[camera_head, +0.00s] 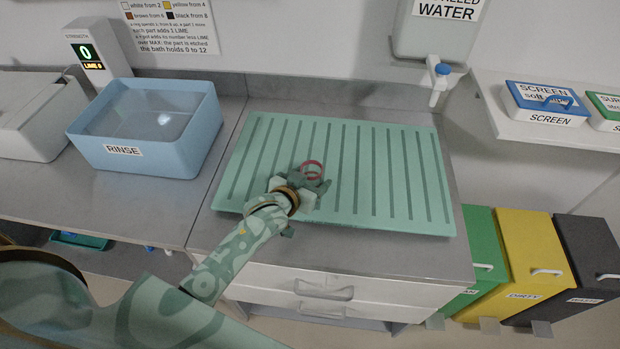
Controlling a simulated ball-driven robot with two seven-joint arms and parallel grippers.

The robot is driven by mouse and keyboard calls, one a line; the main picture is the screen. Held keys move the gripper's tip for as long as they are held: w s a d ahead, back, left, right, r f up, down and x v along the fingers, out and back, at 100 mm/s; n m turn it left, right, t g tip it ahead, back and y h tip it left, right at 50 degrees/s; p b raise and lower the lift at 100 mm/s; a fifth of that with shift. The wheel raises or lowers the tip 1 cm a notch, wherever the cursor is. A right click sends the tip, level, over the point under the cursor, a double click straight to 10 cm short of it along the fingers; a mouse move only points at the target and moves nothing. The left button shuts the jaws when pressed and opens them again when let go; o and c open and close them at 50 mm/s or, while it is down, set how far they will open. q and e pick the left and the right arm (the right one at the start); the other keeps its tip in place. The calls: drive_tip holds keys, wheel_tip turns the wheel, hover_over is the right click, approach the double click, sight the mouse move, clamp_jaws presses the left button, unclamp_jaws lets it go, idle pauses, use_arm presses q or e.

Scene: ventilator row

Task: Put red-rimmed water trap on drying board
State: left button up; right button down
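The red-rimmed water trap (312,169) shows as a small ring with a red rim, over the middle of the green ribbed drying board (400,180). My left gripper (309,181) reaches in from the lower left, and its dark fingertips are right at the trap, covering its lower part. I cannot tell whether the fingers press on the trap or stand just apart from it. Whether the trap touches the board is also hidden. My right gripper is not in view.
A water tank with a tap (438,75) hangs above the board's right back. Green, yellow (530,255) and dark bins stand lower right. Most of the board is bare.

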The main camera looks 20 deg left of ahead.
use_arm(q)
drive_tip(key=shift+s+r, duration=0.15)
drive_tip(key=shift+r, duration=0.05)
drive_tip(key=p+v, duration=0.2)
drive_tip(key=v, duration=0.9)
drive_tip(key=shift+s+r+p, duration=0.2)
drive_tip(key=shift+s+p, duration=0.1)
drive_tip(key=shift+p, duration=0.1)
drive_tip(key=shift+f, duration=0.1)
